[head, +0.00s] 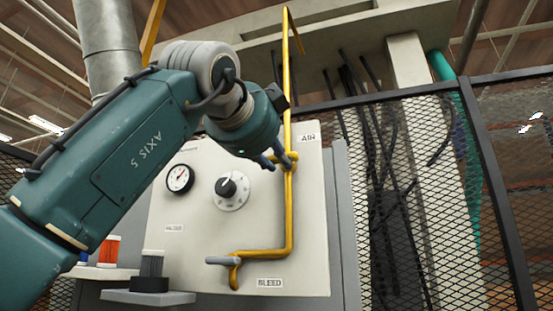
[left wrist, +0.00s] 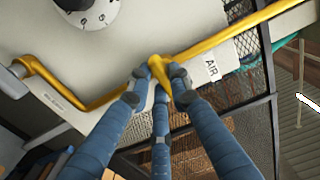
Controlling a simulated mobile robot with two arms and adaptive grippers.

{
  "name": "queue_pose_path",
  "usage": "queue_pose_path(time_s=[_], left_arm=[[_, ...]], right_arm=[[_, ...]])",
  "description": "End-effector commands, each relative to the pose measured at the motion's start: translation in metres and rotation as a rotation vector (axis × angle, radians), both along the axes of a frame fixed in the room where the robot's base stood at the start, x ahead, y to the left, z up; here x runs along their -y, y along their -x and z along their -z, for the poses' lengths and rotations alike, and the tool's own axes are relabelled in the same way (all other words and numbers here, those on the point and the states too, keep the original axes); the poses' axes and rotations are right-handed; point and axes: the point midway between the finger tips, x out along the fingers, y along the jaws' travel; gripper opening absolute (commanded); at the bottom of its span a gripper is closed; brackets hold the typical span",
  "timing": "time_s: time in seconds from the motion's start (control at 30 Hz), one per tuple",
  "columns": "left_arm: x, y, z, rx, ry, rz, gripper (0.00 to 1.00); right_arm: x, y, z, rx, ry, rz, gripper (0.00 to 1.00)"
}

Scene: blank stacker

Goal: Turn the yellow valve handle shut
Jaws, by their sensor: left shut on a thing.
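The yellow valve handle (head: 292,156) sits on a vertical yellow pipe (head: 289,215), just below the AIR label (head: 308,137) on a pale panel. My left gripper (head: 281,163) reaches it from the left, and its fingers are shut on the handle. In the left wrist view the blue-sleeved fingers of the left gripper (left wrist: 160,76) close around the yellow handle (left wrist: 156,63), hiding part of it. I cannot tell the handle's exact angle. My right gripper is in neither view.
A grey lever (head: 224,261) is on the lower pipe by the BLEED label (head: 269,283). A black knob (head: 232,186) and a round gauge (head: 180,179) are on the panel, left of the pipe. Mesh fencing (head: 420,200) with hanging black cables stands to the right.

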Motion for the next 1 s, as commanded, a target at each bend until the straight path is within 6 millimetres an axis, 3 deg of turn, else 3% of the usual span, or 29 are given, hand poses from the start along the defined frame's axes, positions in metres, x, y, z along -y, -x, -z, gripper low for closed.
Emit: queue_pose_path(time_s=[0.23, 0.27, 0.37, 0.73, 1.0], left_arm=[[-0.001, 0.0, 0.0, -0.001, 0.003, -0.001, 0.0], [-0.001, 0.0, 0.0, -0.001, 0.003, -0.001, 0.21], [-0.001, 0.0, 0.0, -0.001, 0.003, -0.001, 0.39], [-0.002, 0.003, 0.0, 0.0, 0.001, 0.0, 0.39], [-0.014, 0.04, -0.001, 0.004, 0.001, 0.001, 0.39]], right_arm=[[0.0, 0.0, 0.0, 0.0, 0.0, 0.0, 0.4], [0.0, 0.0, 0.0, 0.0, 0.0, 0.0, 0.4], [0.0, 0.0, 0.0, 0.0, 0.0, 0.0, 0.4], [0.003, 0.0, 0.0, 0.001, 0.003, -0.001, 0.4], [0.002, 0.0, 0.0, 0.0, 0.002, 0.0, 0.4]])
